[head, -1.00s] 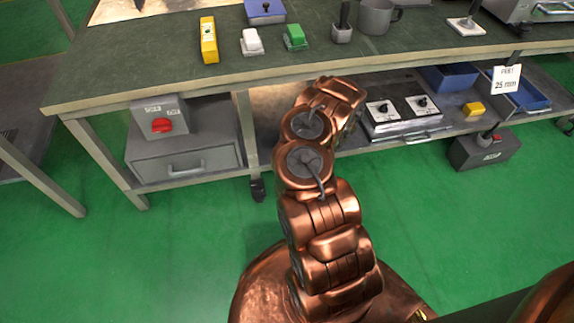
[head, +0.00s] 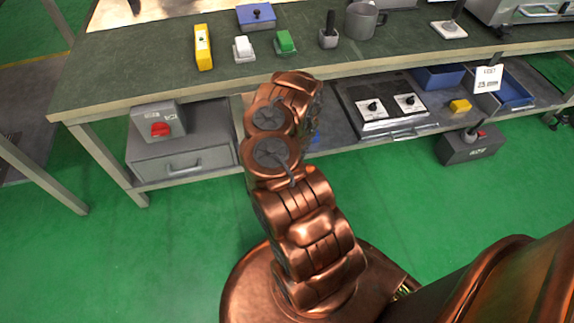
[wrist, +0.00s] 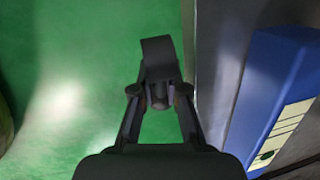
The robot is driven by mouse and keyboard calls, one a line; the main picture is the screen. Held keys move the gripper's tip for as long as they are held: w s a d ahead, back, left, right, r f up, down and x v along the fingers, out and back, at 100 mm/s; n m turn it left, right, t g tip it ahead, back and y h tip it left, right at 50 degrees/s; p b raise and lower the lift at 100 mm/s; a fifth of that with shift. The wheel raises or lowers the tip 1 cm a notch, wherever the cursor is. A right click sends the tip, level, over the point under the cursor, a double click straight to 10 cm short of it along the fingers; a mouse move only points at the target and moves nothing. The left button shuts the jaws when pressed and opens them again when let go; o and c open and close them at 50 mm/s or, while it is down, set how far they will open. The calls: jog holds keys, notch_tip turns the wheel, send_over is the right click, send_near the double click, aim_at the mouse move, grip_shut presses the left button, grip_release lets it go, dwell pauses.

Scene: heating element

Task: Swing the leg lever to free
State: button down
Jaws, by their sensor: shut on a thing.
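In the wrist view my gripper (wrist: 158,92) is shut on a dark grey part, which I take to be the leg lever (wrist: 158,55). The part stands between and beyond the fingertips, over green floor. Its angle relative to the leg is hard to tell. A grey upright surface (wrist: 188,50), perhaps the bench leg, runs close to its right. In the head view my copper arm reaches to the bench's front and hides the gripper, the lever and the front middle leg.
A grey drawer unit (head: 180,158) with a red-switch box (head: 160,122) stands left of the arm. A two-dial panel (head: 388,108) lies right on the lower shelf. A blue object (wrist: 280,90) with a pale label is close right in the wrist view.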

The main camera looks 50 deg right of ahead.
jog(key=c, duration=1.4)
grip_release()
jog(key=shift+c, duration=0.2)
jog(key=shift+r, duration=0.1)
jog(key=shift+v, duration=1.85)
jog(key=v, duration=0.8)
